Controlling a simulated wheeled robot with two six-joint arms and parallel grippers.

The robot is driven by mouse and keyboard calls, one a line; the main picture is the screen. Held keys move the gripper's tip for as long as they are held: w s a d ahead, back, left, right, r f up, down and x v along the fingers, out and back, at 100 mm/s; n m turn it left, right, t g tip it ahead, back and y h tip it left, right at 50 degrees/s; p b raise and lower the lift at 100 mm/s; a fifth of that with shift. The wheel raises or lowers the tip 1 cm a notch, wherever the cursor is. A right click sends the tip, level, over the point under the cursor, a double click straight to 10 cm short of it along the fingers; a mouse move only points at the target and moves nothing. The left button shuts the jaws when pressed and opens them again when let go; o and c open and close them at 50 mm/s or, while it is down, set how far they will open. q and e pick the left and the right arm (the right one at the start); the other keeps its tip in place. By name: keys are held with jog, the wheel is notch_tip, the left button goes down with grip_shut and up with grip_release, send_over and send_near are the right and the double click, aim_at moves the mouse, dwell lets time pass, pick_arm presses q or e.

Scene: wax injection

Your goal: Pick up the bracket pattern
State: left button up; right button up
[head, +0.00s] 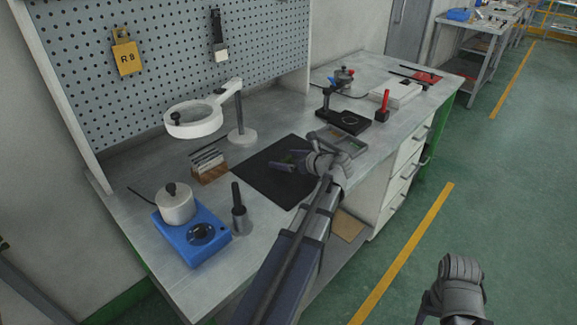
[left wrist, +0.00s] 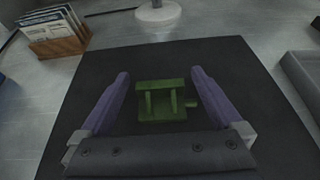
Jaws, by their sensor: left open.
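The bracket pattern (left wrist: 162,101) is a small green part lying on a black mat (left wrist: 210,62). In the left wrist view it sits between the two purple fingers of my left gripper (left wrist: 160,85), with gaps on both sides. The left gripper is open and empty. In the head view my left gripper (head: 291,160) is over the black mat (head: 262,178), and the bracket pattern cannot be made out there. My right arm shows at the bottom right, over the floor; its fingers cannot be made out.
A magnifier lamp (head: 196,118), a wooden card rack (head: 210,173) and a blue wax pot unit (head: 192,238) stand left of the mat. A grey tray (head: 352,147) and a black stand (head: 343,122) are to the right.

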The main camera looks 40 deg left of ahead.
pick_arm(q)
jog(key=c, duration=1.4)
jog(key=shift+r, duration=0.1)
notch_tip(320, 180, up, 19)
jog(key=p, duration=1.9)
jog(key=b, duration=0.9)
send_over(286, 158)
jog(key=f, duration=0.9)
jog(key=shift+w+a, duration=0.1)
jog(key=shift+a, duration=0.15)
